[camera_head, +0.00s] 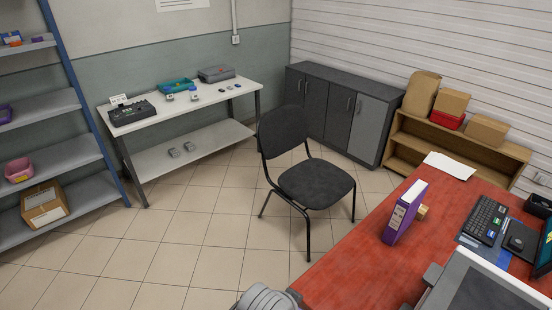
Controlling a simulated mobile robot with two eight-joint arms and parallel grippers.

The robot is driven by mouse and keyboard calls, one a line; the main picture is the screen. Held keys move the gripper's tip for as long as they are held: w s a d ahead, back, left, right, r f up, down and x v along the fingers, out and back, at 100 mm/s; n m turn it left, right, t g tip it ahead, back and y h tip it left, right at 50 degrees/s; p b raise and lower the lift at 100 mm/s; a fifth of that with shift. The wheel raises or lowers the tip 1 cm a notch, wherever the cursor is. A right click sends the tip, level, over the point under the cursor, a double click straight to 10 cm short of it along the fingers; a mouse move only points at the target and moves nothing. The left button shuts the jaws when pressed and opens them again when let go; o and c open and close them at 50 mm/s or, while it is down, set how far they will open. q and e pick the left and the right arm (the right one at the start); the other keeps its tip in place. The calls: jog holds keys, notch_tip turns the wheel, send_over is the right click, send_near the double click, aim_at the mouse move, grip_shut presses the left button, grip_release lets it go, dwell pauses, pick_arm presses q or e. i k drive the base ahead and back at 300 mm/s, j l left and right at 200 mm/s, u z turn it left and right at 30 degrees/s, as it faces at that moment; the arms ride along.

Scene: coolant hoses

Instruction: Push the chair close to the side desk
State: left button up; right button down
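A black chair (307,185) with thin dark metal legs stands upright on the tiled floor near the middle of the view. Its backrest is on the left side of the seat, and the seat extends toward the right. A white two-level desk (185,116) stands against the back wall, left of the chair; I take it as the side desk. Floor shows between this desk and the chair. Neither gripper can be made out; a grey rounded part at the bottom edge may be mine.
A shelf rack (55,157) stands at the left. Dark cabinets (338,112) and a low wooden shelf (462,146) with boxes line the right wall. A purple binder (405,212) and keyboard (485,220) are on the red desk. Floor left of the chair is clear.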

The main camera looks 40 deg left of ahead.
aim_at(316, 184)
jog(key=u, duration=1.1)
